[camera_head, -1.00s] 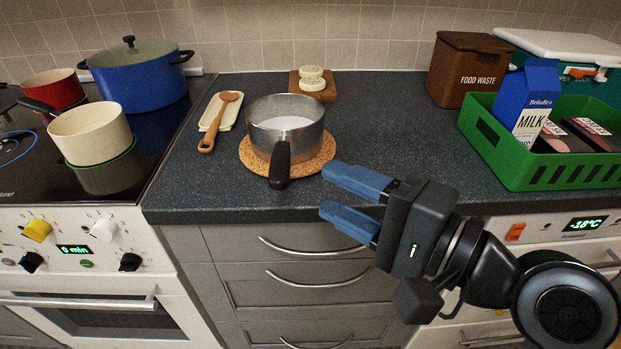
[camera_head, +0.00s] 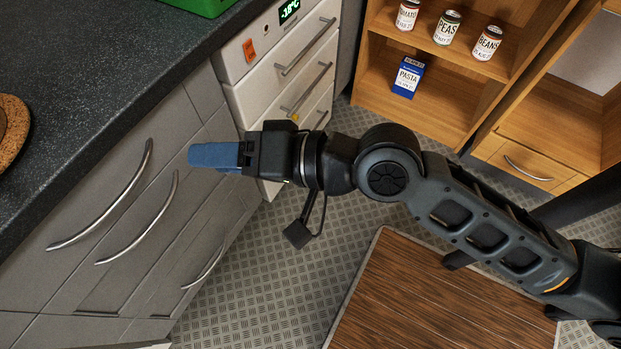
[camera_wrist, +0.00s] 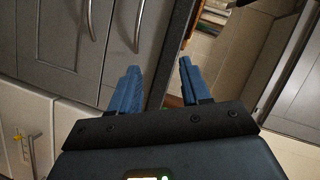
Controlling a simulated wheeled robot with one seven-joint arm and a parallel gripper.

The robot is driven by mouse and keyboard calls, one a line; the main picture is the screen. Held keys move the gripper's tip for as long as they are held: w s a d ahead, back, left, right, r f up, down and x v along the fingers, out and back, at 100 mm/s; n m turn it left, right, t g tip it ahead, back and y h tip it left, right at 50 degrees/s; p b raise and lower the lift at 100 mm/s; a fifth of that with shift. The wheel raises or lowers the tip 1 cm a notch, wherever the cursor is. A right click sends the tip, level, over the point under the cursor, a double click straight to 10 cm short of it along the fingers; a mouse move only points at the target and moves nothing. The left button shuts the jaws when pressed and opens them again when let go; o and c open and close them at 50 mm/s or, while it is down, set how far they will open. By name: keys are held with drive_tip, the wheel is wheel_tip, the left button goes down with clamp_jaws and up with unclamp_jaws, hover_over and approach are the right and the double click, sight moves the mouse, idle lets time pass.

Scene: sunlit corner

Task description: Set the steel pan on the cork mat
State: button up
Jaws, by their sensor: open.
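In the head view the cork mat (camera_head: 12,128) shows only in part, on the dark worktop at the left edge. A sliver of something dark lies over it at the frame's edge; the steel pan itself cannot be made out now. My gripper (camera_head: 200,156) is in front of the grey drawers, away from the mat and to its right. In the wrist view its blue fingers (camera_wrist: 158,78) stand apart with nothing between them.
The worktop (camera_head: 90,70) has a bare stretch right of the mat. A green crate (camera_head: 195,5) shows at the top. Grey drawers (camera_head: 120,220) with handles lie below. A wooden shelf (camera_head: 440,90) holds cans and a pasta box. A brown mat (camera_head: 440,300) lies on the floor.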

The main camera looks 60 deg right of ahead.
drive_tip(key=s+d+n+h, duration=0.2)
drive_tip(key=s+n, duration=0.2)
drive_tip(key=s, duration=0.7)
drive_tip(key=s+d+f+n+h, duration=0.1)
drive_tip(key=s+d+n+h, duration=0.2)
drive_tip(key=s, duration=0.8)
drive_tip(key=n, duration=0.2)
drive_tip(key=shift+n, duration=0.3)
drive_tip(key=shift+f, duration=0.1)
drive_tip(key=shift+r+p, duration=0.45)
drive_tip(key=shift+p, duration=0.05)
drive_tip(key=shift+c, duration=0.2)
drive_tip(key=shift+a, duration=0.1)
drive_tip(key=shift+c, duration=0.2)
